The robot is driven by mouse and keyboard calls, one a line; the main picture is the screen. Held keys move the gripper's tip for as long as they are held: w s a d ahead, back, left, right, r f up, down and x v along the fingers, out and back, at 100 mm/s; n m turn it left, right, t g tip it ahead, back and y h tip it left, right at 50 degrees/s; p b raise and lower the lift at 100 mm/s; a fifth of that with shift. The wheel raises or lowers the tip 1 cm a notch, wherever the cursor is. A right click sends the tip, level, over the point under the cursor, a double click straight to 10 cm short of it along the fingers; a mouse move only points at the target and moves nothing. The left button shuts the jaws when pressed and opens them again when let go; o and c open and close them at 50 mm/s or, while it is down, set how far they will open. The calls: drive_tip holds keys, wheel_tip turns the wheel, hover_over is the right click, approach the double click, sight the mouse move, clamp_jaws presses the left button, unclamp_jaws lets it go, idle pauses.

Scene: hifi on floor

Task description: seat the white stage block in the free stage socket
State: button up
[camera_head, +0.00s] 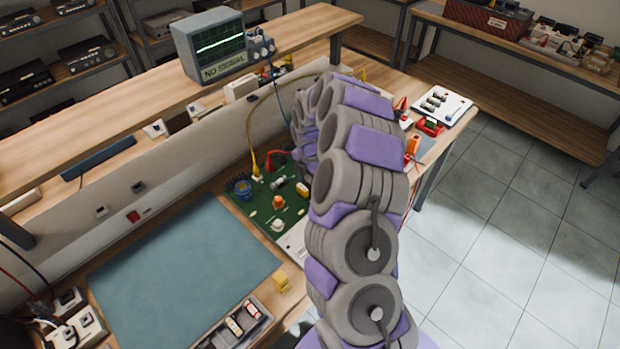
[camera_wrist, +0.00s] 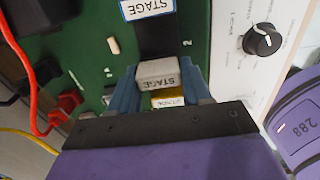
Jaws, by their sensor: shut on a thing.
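The white stage block (camera_wrist: 157,72), labelled STAGE, sits between the blue fingers of my gripper (camera_wrist: 160,88) in the wrist view. The gripper is shut on it. A yellow piece with a STAGE label (camera_wrist: 168,101) shows just below the white block, close to the jaws; its link to the block is unclear. A dark stage socket (camera_wrist: 158,40) lies in the green board just beyond the block, beside a "2" mark and under a blue-edged STAGE label (camera_wrist: 148,8). I cannot tell whether the block touches the board. In the head view my arm hides the gripper and block.
The green board (camera_head: 262,212) lies on the bench with small parts and red and yellow leads (camera_wrist: 40,100). A white panel with a black knob (camera_wrist: 262,40) stands right of the socket. A blue mat (camera_head: 185,270), a small yellow block (camera_head: 282,284) and a parts tray (camera_head: 238,328) lie nearer.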

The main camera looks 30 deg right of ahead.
sight(309, 177)
drive_tip(key=shift+f, duration=0.8)
idle(0.9)
drive_tip(key=o, duration=1.1)
drive_tip(key=shift+o, duration=0.2)
wheel_tip(309, 177, up, 17)
drive_tip(key=p, duration=0.3)
drive_tip(key=shift+r, duration=0.1)
